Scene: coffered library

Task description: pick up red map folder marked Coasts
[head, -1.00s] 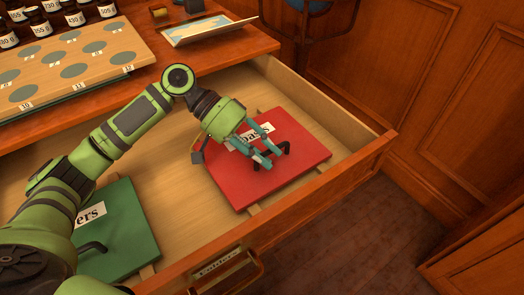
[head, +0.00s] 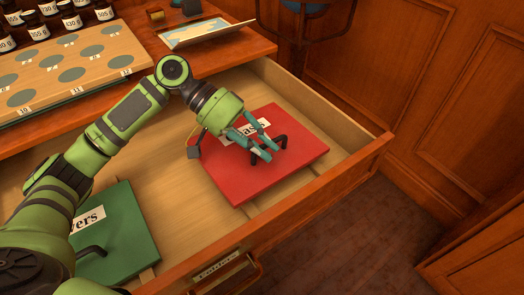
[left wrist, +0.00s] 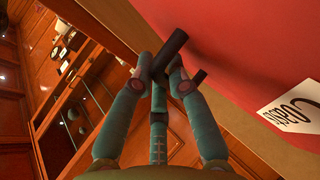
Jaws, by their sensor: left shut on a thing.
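The red map folder (head: 287,165) lies flat over the open drawer, with a white label (head: 258,131) partly hidden by my gripper. The label reads "Coasts" in the left wrist view (left wrist: 292,108). My left gripper (head: 264,150) reaches down over the folder and is shut on its black handle (head: 281,141). In the left wrist view the dark handle (left wrist: 172,52) sits between the teal fingers. The folder seems just clear of the drawer floor, but the gap is hard to judge. My right gripper is not in view.
A green folder (head: 128,240) with a black handle and a label ending in "vers" lies at the left of the drawer. The drawer front (head: 335,188) and side walls surround both. The desktop holds a tray (head: 75,72), jars and a framed picture (head: 195,32).

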